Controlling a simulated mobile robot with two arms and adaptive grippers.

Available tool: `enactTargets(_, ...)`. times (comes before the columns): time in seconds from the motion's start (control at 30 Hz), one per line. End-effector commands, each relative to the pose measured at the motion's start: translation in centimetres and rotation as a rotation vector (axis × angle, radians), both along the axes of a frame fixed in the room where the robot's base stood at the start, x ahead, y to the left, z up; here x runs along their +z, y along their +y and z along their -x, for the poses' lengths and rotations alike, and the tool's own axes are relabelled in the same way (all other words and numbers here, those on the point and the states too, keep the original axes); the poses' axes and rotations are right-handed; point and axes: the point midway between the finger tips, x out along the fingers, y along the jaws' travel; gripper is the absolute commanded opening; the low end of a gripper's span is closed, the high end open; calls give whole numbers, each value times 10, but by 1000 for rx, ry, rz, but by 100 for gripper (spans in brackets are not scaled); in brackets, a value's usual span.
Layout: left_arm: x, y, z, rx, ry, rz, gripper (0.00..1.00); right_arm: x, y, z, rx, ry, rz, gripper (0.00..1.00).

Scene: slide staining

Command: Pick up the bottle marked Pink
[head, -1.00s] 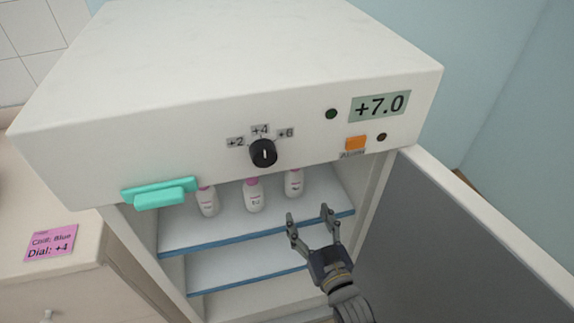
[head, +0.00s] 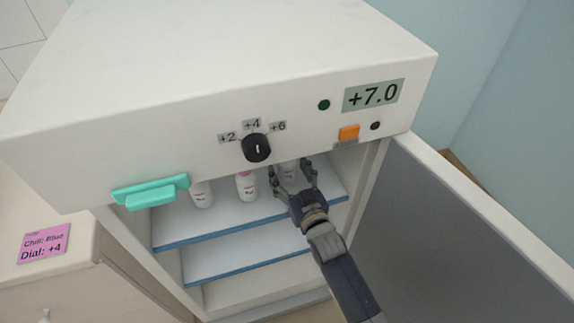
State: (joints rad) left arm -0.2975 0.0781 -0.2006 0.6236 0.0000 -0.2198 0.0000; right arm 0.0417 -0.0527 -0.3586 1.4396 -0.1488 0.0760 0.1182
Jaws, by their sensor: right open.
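The left bottle (head: 202,195) and the middle bottle (head: 247,188) stand clear of my arm. The right bottle (head: 290,170) is between the fingers of my right gripper (head: 291,175), which is open around it. Whether the fingers touch it cannot be told. The labels are too small to read, so I cannot tell which bottle is marked Pink. My left gripper is not in view.
The fridge (head: 200,80) has a black dial (head: 256,148), a display (head: 373,95) reading +7.0 and a teal handle (head: 150,191). Its door (head: 470,240) stands open at the right. A lower shelf (head: 240,257) is empty. A pink note (head: 44,243) reads "Chill: Blue, Dial: +4".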

Motion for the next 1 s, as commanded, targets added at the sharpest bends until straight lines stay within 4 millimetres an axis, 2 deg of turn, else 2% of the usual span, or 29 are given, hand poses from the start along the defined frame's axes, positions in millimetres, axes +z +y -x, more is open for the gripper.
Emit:
enactTargets(0.13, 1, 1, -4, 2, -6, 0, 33, -1, 5, -12, 0, 2, 0, 66)
enactTargets(0.4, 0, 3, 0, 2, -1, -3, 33, -2, 6, -13, 0, 2, 0, 66)
enactTargets(0.47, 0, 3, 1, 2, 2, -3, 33, -1, 6, -13, 0, 2, 0, 55)
enactTargets(0.63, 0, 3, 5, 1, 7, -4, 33, -1, 6, -13, 1, 2, 0, 16)
enactTargets(0.67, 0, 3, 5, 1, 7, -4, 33, -2, 6, -13, 1, 2, 0, 14)
enactTargets(1.0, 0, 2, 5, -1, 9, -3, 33, 0, 6, -13, 1, 0, -1, 14)
